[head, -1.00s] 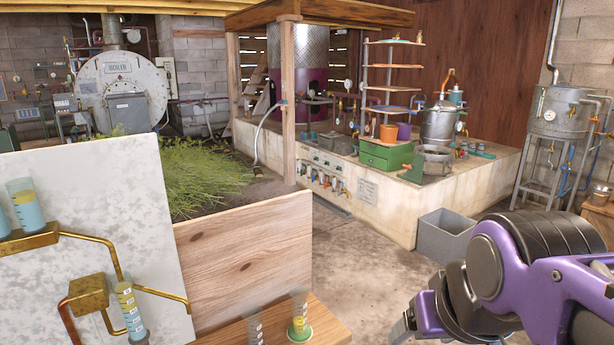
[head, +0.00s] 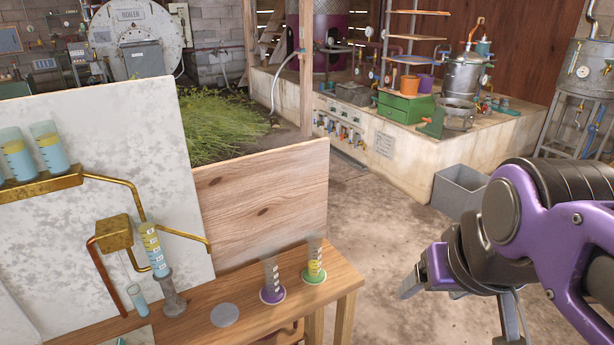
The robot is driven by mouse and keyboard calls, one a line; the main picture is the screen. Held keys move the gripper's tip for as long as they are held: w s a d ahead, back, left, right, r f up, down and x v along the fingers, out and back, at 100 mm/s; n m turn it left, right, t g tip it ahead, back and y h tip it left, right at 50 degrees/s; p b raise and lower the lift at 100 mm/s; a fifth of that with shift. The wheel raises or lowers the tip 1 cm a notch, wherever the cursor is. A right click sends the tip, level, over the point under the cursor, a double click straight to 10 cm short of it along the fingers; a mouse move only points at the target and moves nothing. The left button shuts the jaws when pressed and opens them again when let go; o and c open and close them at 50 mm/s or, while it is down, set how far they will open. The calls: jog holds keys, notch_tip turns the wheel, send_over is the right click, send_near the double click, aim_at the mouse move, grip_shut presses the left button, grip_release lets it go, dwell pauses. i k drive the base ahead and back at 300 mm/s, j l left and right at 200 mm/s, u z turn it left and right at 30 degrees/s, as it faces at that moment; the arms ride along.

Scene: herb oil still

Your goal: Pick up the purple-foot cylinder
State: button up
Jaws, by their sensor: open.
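The purple-foot cylinder (head: 272,280) stands upright on the wooden bench, a clear graduated tube on a purple base; it looks empty. Just right of it stands a similar cylinder with a green foot (head: 314,264), holding yellow liquid. My gripper (head: 430,290) is at the lower right, off the bench's right end, apart from both cylinders. Its fingers point left and down, and it is open and empty. My arm hides part of the floor behind it.
The wooden bench (head: 336,272) also bears a flat grey disc (head: 225,315), a grey-footed cylinder (head: 174,300) and a small beaker (head: 138,300). A whitish panel with brass pipes (head: 110,180) and a wooden board (head: 262,200) stand behind. A grey bin (head: 458,190) sits on clear floor.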

aim_at(272, 293)
jog(key=l+u, duration=0.15)
jog(key=u, duration=0.55)
